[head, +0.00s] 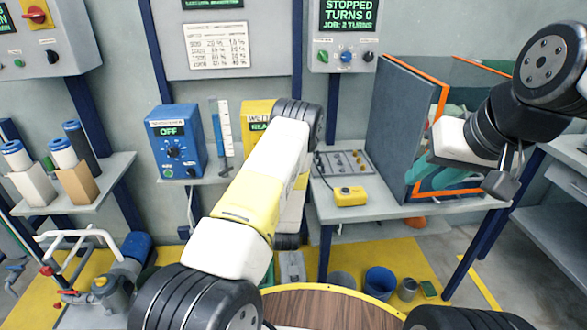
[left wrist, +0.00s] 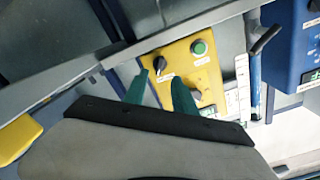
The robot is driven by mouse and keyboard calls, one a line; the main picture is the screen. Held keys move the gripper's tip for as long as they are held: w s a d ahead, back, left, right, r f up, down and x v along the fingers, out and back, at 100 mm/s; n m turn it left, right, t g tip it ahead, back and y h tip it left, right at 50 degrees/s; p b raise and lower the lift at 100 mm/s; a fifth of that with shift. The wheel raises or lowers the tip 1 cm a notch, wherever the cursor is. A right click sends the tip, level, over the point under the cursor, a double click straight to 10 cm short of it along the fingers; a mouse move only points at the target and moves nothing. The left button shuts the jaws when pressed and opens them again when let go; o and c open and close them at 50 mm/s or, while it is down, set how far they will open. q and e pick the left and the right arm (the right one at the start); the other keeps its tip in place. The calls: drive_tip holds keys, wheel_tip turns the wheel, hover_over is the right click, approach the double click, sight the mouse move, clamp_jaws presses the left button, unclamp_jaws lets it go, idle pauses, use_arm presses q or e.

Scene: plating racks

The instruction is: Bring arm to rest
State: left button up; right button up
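My left arm (head: 255,195), white and yellow, reaches up through the middle of the head view. Its gripper is hidden behind the arm there. In the left wrist view my left gripper (left wrist: 160,92) shows two teal fingers apart with nothing between them. They point toward a yellow control box (left wrist: 190,75) with dark knobs and a green button; I cannot tell if they touch it. My right gripper (head: 445,178), with teal fingers, is at the right of the head view, in front of the orange-edged cabinet. Its fingers look apart and empty, partly covered by the wrist.
A blue control box (head: 175,140) reading OFF stands left of the yellow box (head: 257,112). A bench (head: 400,211) carries a grey panel, a small yellow device (head: 350,196) and the open cabinet (head: 400,125). Bottles stand on the left shelf (head: 110,180). A blue bucket (head: 380,282) is on the floor.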

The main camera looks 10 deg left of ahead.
use_arm(q)
drive_tip(key=w+d+r+n+g+h, duration=0.1)
drive_tip(key=w+r+n+g+h, duration=0.2)
drive_tip(key=r, duration=1.1)
drive_tip(key=s+d+r+n+g+h, duration=0.1)
drive_tip(key=s+d+r+g+h, duration=0.15)
drive_tip(key=s+r, duration=0.65)
drive_tip(key=s+d+r+g+h, duration=0.1)
drive_tip(key=s+r, duration=0.4)
drive_tip(key=s, duration=1)
drive_tip(key=s+d+r+g, duration=0.1)
drive_tip(key=s+r+g, duration=0.3)
drive_tip(key=s, duration=1.1)
wheel_tip(320, 180, up, 2)
drive_tip(key=shift+r+m+g+h, duration=0.1)
drive_tip(key=shift+m+g+h, duration=0.2)
drive_tip(key=shift+g+h, duration=0.05)
drive_tip(key=shift+s+d, duration=0.1)
use_arm(e)
drive_tip(key=shift+o, duration=0.3)
